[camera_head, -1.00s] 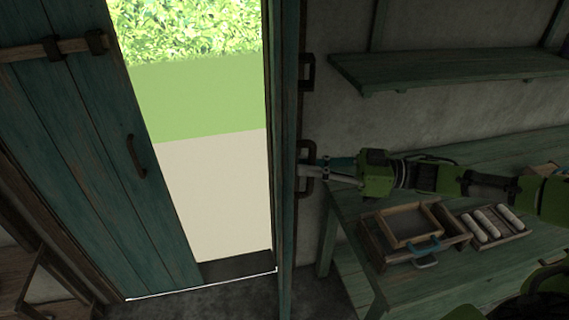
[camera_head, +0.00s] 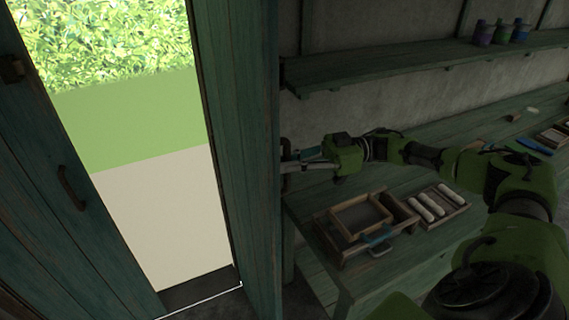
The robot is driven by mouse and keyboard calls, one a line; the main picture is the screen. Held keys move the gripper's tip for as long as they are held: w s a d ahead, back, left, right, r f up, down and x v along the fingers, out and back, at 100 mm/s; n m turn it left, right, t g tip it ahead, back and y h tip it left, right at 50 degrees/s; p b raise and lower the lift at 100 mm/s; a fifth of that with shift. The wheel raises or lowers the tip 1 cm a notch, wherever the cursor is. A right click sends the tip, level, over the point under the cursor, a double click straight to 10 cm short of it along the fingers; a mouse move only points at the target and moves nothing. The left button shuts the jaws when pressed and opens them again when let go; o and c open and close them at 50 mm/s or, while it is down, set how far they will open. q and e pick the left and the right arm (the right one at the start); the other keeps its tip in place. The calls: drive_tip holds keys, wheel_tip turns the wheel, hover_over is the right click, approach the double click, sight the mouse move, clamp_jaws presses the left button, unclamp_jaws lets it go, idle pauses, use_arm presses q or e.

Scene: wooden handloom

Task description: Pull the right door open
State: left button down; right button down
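The right door (camera_head: 243,130) is a green-blue wooden panel right of the bright doorway, seen at a steep angle. Its dark handle (camera_head: 287,181) projects from the panel's right side and is partly hidden by my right gripper (camera_head: 290,160). That gripper comes in from the right, with its fingers at the handle; it appears shut on it, though the fingertips are small and dark. My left gripper is not in view.
The left door (camera_head: 50,220) stands at the left with its own handle (camera_head: 72,188). A green workbench (camera_head: 300,236) with a wooden frame box (camera_head: 345,250) and a tray of white rolls (camera_head: 460,204) lies below my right arm. A shelf (camera_head: 400,66) holds small jars (camera_head: 502,33).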

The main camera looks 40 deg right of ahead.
drive_tip(key=shift+r, duration=0.1)
drive_tip(key=c, duration=2.4)
unclamp_jaws()
drive_tip(key=shift+o, duration=0.2)
drive_tip(key=v, duration=1.2)
